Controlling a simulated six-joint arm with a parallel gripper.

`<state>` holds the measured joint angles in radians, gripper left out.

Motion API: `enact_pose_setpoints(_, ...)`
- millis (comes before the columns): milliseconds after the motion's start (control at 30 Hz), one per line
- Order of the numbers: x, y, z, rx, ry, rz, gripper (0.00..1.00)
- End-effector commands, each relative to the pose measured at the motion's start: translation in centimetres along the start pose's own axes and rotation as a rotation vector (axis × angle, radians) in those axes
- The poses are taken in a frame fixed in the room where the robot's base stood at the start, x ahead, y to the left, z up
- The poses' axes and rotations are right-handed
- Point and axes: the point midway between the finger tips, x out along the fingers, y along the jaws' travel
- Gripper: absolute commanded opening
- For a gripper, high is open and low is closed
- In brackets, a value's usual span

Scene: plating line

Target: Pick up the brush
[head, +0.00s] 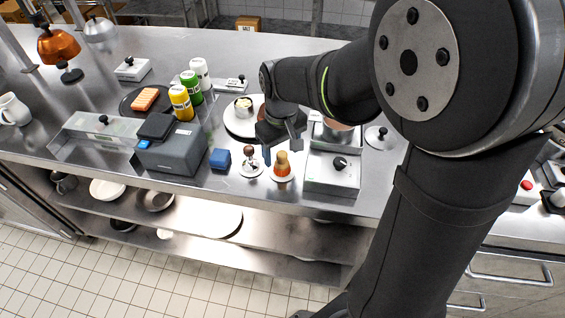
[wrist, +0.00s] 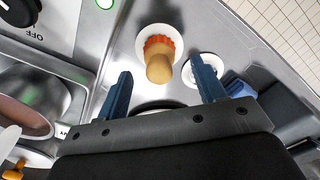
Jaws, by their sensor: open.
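What looks like the brush (head: 282,166) stands upright on a small white dish (head: 283,178) near the counter's front edge. It has a rounded tan handle and an orange lower part. In the wrist view the brush (wrist: 160,66) shows beyond and between my fingertips, with its handle end toward me. My gripper (head: 281,148) is open and empty, just behind and above the brush in the head view. Its two blue fingers show in the wrist view, spread apart (wrist: 160,76). I cannot tell the exact gap between the fingers and the handle.
A small dark-topped item (head: 250,162) on a white dish stands close left of the brush. A blue block (head: 219,158) and a grey machine (head: 172,154) lie farther left. A steel unit with a knob (head: 333,176) stands close right. A white plate (head: 236,124) is behind.

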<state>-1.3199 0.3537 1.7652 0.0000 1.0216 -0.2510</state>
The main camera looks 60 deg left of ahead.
Motion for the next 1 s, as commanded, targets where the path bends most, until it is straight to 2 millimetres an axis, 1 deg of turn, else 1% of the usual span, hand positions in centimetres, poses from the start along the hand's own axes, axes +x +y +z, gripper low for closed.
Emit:
enact_pose_setpoints(33,1.0,0.0,0.1,0.0,-0.005,-0.001,0.63)
enact_pose_setpoints(100,2.1,0.1,0.2,0.0,-0.006,-0.002,0.63)
enact_pose_setpoints(200,3.2,0.1,0.1,0.0,-0.003,-0.001,0.63)
enact_pose_setpoints(300,3.8,0.1,0.1,0.0,-0.002,-0.001,0.63)
enact_pose_setpoints(500,3.8,0.1,0.1,0.0,-0.001,0.0,0.63)
enact_pose_setpoints(567,3.8,0.1,0.1,0.0,-0.001,0.0,0.53)
enact_pose_setpoints(600,3.8,0.1,0.1,0.0,-0.001,0.0,0.46)
enact_pose_setpoints(667,3.8,0.1,0.1,0.0,-0.001,0.0,0.34)
enact_pose_setpoints(733,3.8,0.1,0.1,0.0,-0.001,0.0,0.2)
enact_pose_setpoints(800,3.8,0.1,0.1,0.0,-0.001,0.0,0.11)
enact_pose_setpoints(1000,3.7,0.1,0.1,0.0,-0.001,0.0,0.11)
